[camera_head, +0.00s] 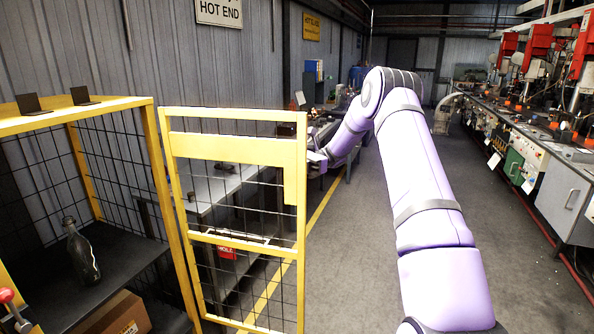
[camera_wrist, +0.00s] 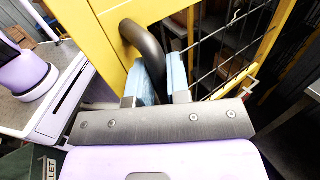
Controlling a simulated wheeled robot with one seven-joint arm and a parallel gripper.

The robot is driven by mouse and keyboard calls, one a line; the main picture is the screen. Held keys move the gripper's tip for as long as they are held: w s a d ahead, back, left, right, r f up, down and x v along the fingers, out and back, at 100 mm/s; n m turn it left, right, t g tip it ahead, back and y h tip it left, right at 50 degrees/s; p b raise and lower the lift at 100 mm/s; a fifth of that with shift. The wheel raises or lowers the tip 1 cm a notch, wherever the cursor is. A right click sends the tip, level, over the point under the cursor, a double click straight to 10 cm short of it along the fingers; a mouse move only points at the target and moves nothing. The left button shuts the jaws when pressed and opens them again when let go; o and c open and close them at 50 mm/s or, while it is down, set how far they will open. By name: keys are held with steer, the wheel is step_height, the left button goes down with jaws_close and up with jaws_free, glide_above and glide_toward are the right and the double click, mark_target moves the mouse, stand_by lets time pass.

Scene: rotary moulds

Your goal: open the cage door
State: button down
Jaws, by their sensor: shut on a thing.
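The cage door (camera_head: 236,149), a yellow frame with black wire mesh, stands swung out to the right of the yellow cage post (camera_head: 170,200). The cage front at left is uncovered. My gripper (camera_wrist: 158,78) is shut on the dark curved door handle (camera_wrist: 142,38) in the wrist view, with light blue pads on either side of it. In the head view my gripper (camera_head: 317,157) is at the door's right edge, partly hidden by my arm and the door. The handle is hidden there.
A dark glass bottle (camera_head: 81,250) stands on the cage shelf (camera_head: 125,262), above a cardboard box (camera_head: 115,315). A grey workbench (camera_head: 218,190) stands behind the door. A bench with red machines (camera_head: 508,50) lines the right. The floor (camera_head: 350,260) between is clear.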

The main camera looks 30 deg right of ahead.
steer(key=shift+a, duration=0.15)
steer(key=c, duration=1.1)
jaws_free()
steer(key=shift+w+a, duration=0.1)
steer(key=w+d, duration=0.1)
steer(key=d, duration=0.9)
steer(key=shift+w+d, duration=0.4)
steer(key=shift+s, duration=0.1)
